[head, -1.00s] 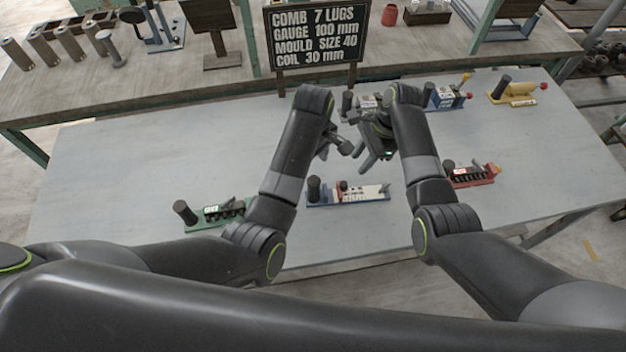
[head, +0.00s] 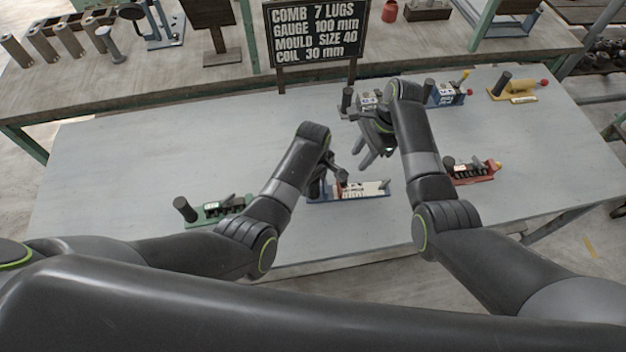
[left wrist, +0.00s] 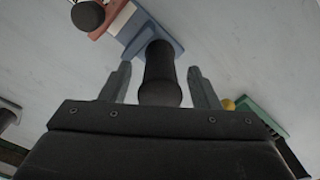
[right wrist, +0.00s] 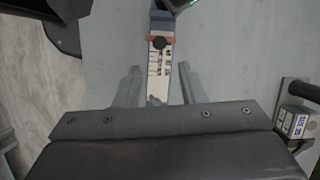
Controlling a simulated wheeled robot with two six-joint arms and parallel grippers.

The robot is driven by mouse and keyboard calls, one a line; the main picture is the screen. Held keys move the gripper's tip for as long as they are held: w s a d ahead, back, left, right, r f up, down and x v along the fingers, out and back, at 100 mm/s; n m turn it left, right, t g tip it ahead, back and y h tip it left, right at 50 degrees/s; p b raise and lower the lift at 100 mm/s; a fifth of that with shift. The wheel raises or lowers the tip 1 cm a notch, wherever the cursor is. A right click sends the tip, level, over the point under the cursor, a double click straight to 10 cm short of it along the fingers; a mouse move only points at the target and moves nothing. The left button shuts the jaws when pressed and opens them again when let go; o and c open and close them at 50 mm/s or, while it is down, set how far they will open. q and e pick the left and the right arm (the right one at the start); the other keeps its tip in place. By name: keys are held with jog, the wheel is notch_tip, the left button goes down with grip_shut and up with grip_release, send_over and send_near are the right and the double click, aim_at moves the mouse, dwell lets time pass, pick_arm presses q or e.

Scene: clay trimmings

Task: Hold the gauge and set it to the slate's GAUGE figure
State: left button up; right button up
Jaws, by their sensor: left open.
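The slate (head: 317,32) reads GAUGE 100 mm. The gauge (head: 366,188) lies on the grey table, with a blue base, a white marked scale and a red slider. My left gripper (head: 331,180) is at the gauge's left end. In the left wrist view its open fingers (left wrist: 159,68) stand either side of the black upright handle (left wrist: 160,78), not closed on it. My right gripper (head: 369,156) is open and empty above and behind the gauge. The right wrist view shows the scale (right wrist: 160,72) and the slider's dark knob (right wrist: 159,42) beyond its fingers. The slider's exact reading is too small to tell.
A green device (head: 212,213) lies to the left and a red one (head: 472,172) to the right.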

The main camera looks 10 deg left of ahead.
pick_arm(q)
grip_shut()
pick_arm(e)
jog(key=shift+o, duration=0.7)
jog(key=s+d+f+m+t+y, duration=0.65)
jog(key=s+m+t+y, duration=0.2)
jog(key=m, duration=0.25)
send_over(346, 194)
notch_tip(346, 194, down, 4)
jog(key=shift+r+h, duration=0.25)
jog(key=shift+h, duration=0.1)
jog(key=shift+c, duration=0.3)
grip_shut()
